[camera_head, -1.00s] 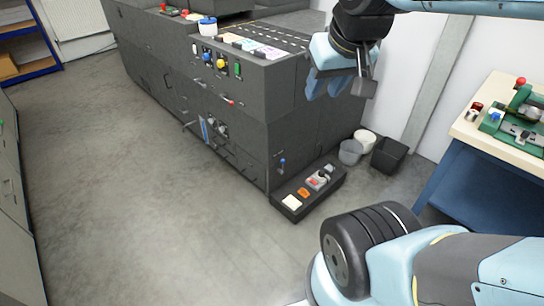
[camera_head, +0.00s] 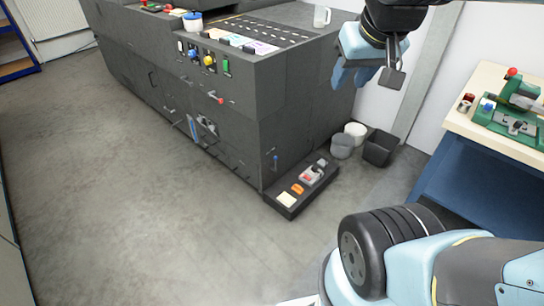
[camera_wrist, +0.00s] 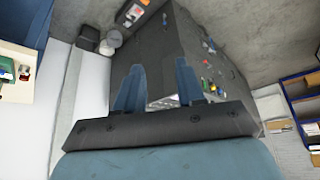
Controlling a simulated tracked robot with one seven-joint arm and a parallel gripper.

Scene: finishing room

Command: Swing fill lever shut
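The dark grey machine (camera_head: 240,128) stands left of centre in the head view. A small lever with a red knob (camera_head: 220,99) sticks out from its front below the coloured buttons. A blue-tipped lever (camera_head: 275,160) sits lower, near the right corner. I cannot tell which of these is the fill lever. My gripper (camera_head: 354,78) hangs in the air at the upper right, apart from both levers. In the wrist view its two blue fingers (camera_wrist: 159,82) are spread with nothing between them, and the machine (camera_wrist: 165,45) shows beyond them.
A low black step (camera_head: 300,190) with small items lies at the machine's right corner. Grey bin (camera_head: 342,147) and black bin (camera_head: 379,149) stand behind it. A workbench (camera_head: 480,120) with a green device is at right. The floor (camera_head: 130,200) in front is clear.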

